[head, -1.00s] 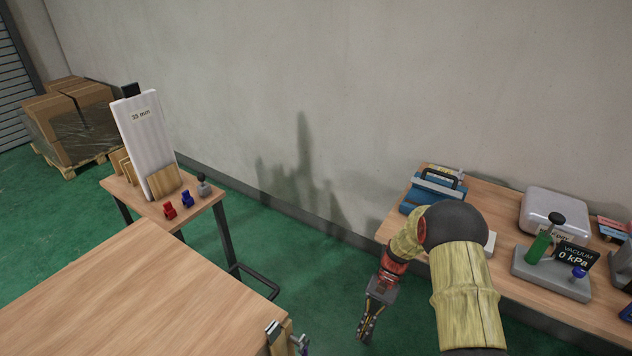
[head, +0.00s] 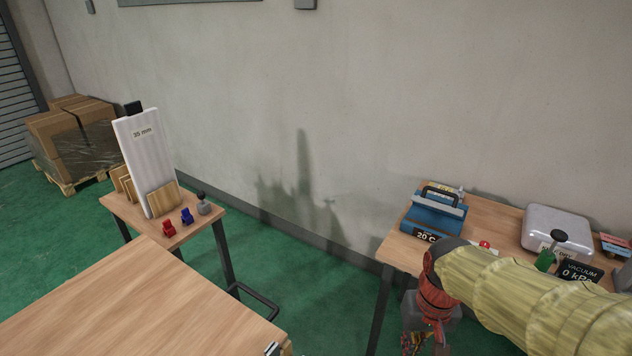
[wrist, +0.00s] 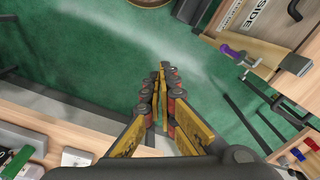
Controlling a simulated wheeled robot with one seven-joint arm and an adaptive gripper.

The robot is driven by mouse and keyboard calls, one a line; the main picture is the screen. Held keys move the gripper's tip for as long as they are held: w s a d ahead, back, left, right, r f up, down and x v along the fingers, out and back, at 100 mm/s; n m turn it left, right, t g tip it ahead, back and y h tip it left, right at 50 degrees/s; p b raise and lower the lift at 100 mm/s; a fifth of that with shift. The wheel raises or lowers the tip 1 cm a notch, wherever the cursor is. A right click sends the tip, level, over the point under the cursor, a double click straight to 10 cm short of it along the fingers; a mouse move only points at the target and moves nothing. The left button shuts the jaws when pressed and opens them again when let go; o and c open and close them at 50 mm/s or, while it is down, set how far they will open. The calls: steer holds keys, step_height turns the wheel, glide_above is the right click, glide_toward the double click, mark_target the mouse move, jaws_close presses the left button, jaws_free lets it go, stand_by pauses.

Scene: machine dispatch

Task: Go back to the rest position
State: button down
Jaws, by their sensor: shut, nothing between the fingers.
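My gripper (wrist: 163,78) shows in the middle of the wrist view. Its yellow and black fingers are together with nothing between them, above the green floor. In the head view my gripper (head: 427,343) is partly cut off by the bottom edge, in front of the right-hand bench. My arm comes in from the right edge and covers part of that bench.
The right bench (head: 405,250) holds a blue device (head: 432,214), a silver case (head: 556,228) and a vacuum sign (head: 580,271). A large wooden table (head: 140,300) fills the lower left. A clamp with a purple handle (wrist: 233,52) is at its edge. Green floor lies between.

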steer(key=s+r+t, duration=0.5)
steer(key=s+r, duration=0.2)
steer(key=r, duration=0.3)
steer(key=shift+s+a+r+n, duration=0.2)
steer(key=shift+s+r+n, duration=0.1)
steer(key=shift+n, duration=0.1)
